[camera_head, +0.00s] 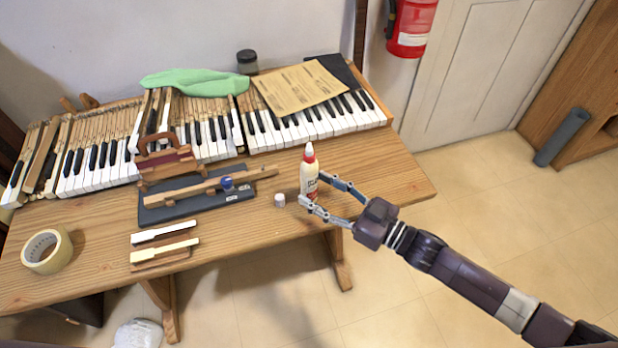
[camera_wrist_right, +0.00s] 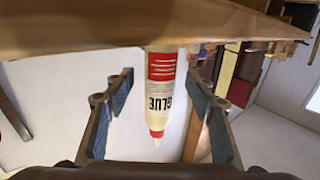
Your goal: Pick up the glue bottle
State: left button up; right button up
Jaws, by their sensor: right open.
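The glue bottle (camera_head: 309,175), white with a red cap and pale tip, stands upright on the wooden table (camera_head: 400,185) near its right front part. My right gripper (camera_head: 310,190) is open, with its two fingers on either side of the bottle's lower part. In the right wrist view the bottle (camera_wrist_right: 161,90) appears upside down, its GLUE label showing, between the spread fingers of the right gripper (camera_wrist_right: 165,110). Gaps show on both sides of the bottle there. My left gripper is not in view.
A small white cap (camera_head: 280,200) stands just left of the bottle. Piano keys (camera_head: 320,122) line the back. The table's front right is clear.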

jog(key=x, duration=0.2)
jog(key=shift+w+a, duration=0.2)
jog(key=shift+a, duration=0.2)
jog(key=c, duration=1.2)
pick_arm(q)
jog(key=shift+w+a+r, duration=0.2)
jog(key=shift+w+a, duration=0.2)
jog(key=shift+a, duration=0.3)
pick_arm(e)
jog(key=shift+c, duration=0.2)
jog(key=shift+r, duration=0.1)
jog(key=shift+r, duration=0.3)
pick_arm(q)
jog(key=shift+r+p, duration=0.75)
jog(key=shift+p, duration=0.1)
pick_arm(e)
notch_tip(320, 180, up, 19)
send_over(309, 143)
jog(key=shift+r, duration=0.1)
